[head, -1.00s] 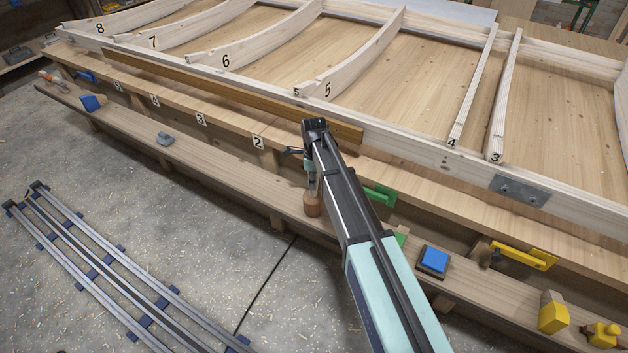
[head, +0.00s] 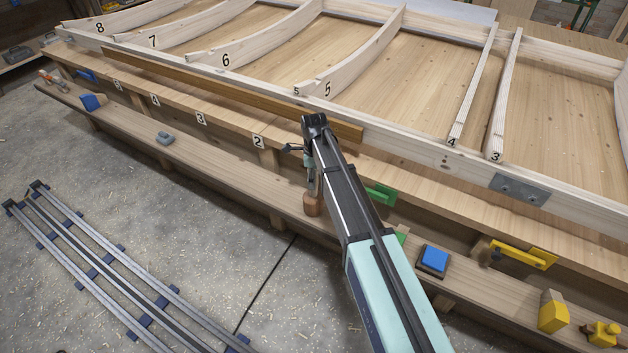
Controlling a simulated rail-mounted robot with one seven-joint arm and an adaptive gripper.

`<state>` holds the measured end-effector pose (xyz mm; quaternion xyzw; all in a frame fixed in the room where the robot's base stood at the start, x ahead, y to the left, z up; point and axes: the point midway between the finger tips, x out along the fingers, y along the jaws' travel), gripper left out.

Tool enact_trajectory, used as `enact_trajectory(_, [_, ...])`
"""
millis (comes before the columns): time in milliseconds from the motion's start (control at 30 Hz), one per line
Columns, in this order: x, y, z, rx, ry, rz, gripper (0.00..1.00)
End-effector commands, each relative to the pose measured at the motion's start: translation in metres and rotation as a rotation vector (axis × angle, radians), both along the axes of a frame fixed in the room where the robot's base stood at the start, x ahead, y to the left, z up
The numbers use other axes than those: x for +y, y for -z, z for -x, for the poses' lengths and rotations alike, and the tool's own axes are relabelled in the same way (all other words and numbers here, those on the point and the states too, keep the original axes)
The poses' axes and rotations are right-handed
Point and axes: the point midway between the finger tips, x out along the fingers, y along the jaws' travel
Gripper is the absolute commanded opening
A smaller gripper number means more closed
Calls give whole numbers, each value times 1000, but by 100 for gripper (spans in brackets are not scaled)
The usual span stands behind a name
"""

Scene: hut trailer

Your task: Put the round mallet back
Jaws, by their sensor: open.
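A small round brown wooden piece (head: 313,204), which looks like the round mallet, shows at the lower plank, just left of my arm. Its upper part is hidden behind my wrist and gripper. My gripper (head: 311,184) points down from the end of my arm, right above the brown piece and close around its top. It is open, but its fingers are small and partly covered by my arm, so I cannot tell whether they touch the wood.
The long workbench with numbered white ribs (head: 355,62) lies behind my arm. Floor rails (head: 100,270) lie at left.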

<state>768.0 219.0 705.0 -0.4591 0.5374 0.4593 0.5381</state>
Motion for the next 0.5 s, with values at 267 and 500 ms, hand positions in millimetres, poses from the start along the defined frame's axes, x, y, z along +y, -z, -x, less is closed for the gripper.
enact_trajectory(267, [0,-51,0,-2,0,-1,57])
enact_trajectory(500, [0,-91,0,-1,0,-1,57])
